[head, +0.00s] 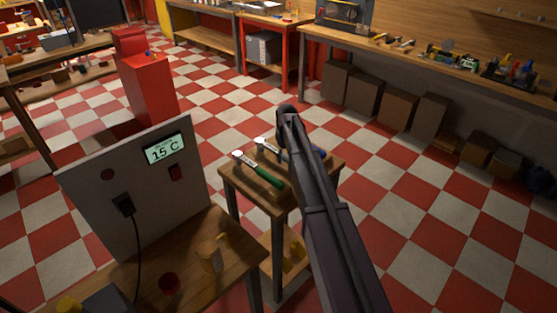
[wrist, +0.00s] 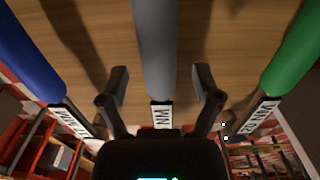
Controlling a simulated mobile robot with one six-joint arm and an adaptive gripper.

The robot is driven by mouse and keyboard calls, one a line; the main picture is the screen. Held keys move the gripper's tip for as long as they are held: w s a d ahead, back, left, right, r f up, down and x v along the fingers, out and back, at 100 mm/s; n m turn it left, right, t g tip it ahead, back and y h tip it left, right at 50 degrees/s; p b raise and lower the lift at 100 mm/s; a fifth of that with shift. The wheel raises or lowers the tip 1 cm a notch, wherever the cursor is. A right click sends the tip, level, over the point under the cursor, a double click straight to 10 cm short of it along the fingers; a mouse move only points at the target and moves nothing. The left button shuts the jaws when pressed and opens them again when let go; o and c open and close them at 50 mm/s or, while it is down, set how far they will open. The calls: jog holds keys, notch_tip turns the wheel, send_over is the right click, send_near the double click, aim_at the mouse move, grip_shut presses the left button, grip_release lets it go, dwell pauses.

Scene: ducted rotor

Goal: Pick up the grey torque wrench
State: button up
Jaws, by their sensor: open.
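The grey torque wrench shows its grey handle (wrist: 153,45) down the middle of the wrist view, with a white label near its lower end. In the head view its metal head (head: 263,143) shows on a small wooden table (head: 232,178); my arm hides the rest. My gripper (wrist: 160,76) is open, with one finger on each side of the grey handle. I see no contact, and the height gap is unclear. In the head view the gripper is hidden behind my arm.
A green-handled wrench (head: 266,177) lies left of the grey one in the head view; a blue-handled one (head: 322,153) lies to its right. A workbench with a grey panel (head: 140,195) stands at front left. Checkered floor is free on the right.

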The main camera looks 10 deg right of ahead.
jog(key=shift+f+b, duration=0.35)
jog(key=shift+f, duration=0.25)
grip_shut()
dwell(0.3)
